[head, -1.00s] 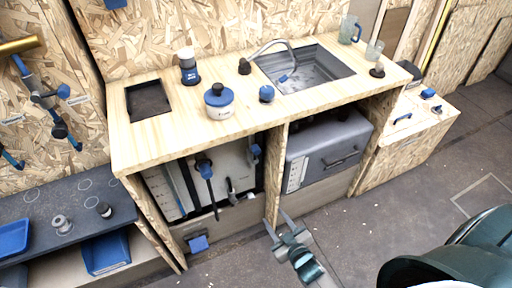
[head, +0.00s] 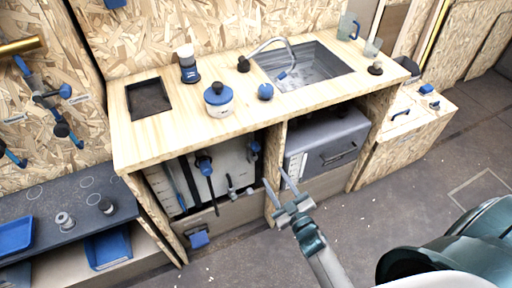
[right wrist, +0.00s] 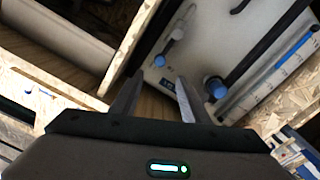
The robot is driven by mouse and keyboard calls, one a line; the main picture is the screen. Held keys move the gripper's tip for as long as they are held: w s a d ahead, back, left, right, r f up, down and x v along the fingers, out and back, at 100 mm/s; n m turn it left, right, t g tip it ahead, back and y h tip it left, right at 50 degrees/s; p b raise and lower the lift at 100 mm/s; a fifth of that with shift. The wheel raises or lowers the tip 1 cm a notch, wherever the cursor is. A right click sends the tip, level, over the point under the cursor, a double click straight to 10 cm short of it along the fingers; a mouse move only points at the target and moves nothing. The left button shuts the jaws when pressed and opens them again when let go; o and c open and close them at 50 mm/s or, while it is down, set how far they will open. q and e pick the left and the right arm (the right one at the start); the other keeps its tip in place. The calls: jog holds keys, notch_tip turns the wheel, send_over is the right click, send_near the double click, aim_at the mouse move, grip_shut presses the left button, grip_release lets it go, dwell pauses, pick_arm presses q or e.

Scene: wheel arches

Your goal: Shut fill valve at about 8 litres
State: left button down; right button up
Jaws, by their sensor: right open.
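A pale water tank (head: 230,168) stands in the left bay under the counter. It carries a blue-capped fitting (head: 204,164) with a black hose, another blue fitting (head: 254,148) and small grey valve parts (head: 232,190). A scale with a blue strip (head: 173,182) is on its left side; its reading is too small to make out. In the right wrist view the tank (right wrist: 215,45) shows a small blue-ended lever (right wrist: 160,60). I cannot tell which part is the fill valve. My right gripper (head: 276,177) is open and empty, in front of the post between the bays.
A grey tank (head: 322,150) fills the right bay, beside the wooden post (head: 275,165). The countertop (head: 190,130) above holds a sink (head: 310,70) and a blue-lidded jar (head: 218,98). The floor (head: 240,255) in front is clear.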

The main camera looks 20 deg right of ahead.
aim_at(257, 150)
jog(key=w, duration=0.5)
jog(key=w+p, duration=0.1)
jog(key=w, duration=0.8)
jog(key=shift+w+a, duration=0.25)
jog(key=shift+w, duration=0.05)
pick_arm(q)
jog(key=s+a+f+g, duration=0.1)
jog(key=s+a, duration=0.1)
jog(key=s, duration=0.3)
jog(key=shift+s+a+f+g+y, duration=0.2)
jog(key=shift+s+f+g+y, duration=0.1)
jog(key=shift+f+g, duration=0.1)
pick_arm(e)
jog(key=shift+w, duration=0.5)
grip_shut()
